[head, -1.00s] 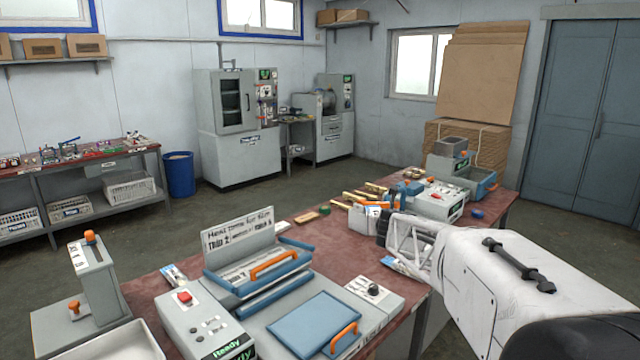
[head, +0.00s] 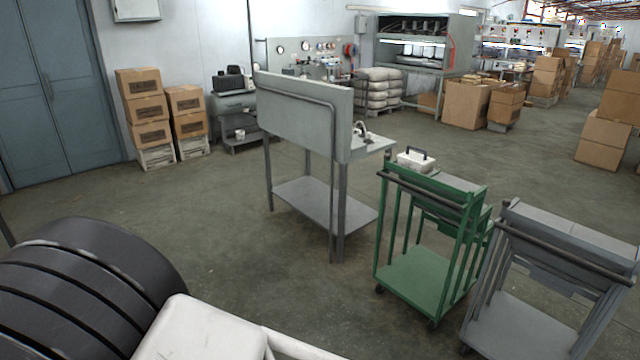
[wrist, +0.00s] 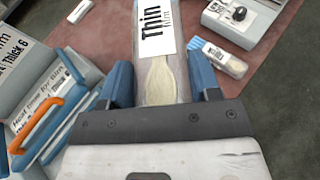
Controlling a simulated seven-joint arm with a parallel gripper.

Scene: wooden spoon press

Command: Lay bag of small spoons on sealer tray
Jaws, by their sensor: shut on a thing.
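My gripper (wrist: 163,88) is shut on a clear bag (wrist: 163,82) in the wrist view, with one blue finger on each side of it. The bag carries a white label reading "Thin film", and pale wooden spoon shapes show through it below the label. Its far end runs out of the top of the picture. The sealer (wrist: 45,118), grey-blue with an orange handle and printed labels, lies to the left of my gripper. I cannot make out its tray clearly. The head view shows neither the bag nor the sealer.
The red tabletop (wrist: 112,32) lies beneath. A small packet with a blue end (wrist: 220,57) and a box with a black knob (wrist: 238,14) are at the right. In the head view, a green cart (head: 425,270), a grey cart (head: 540,270) and a bench (head: 305,115) stand on open floor.

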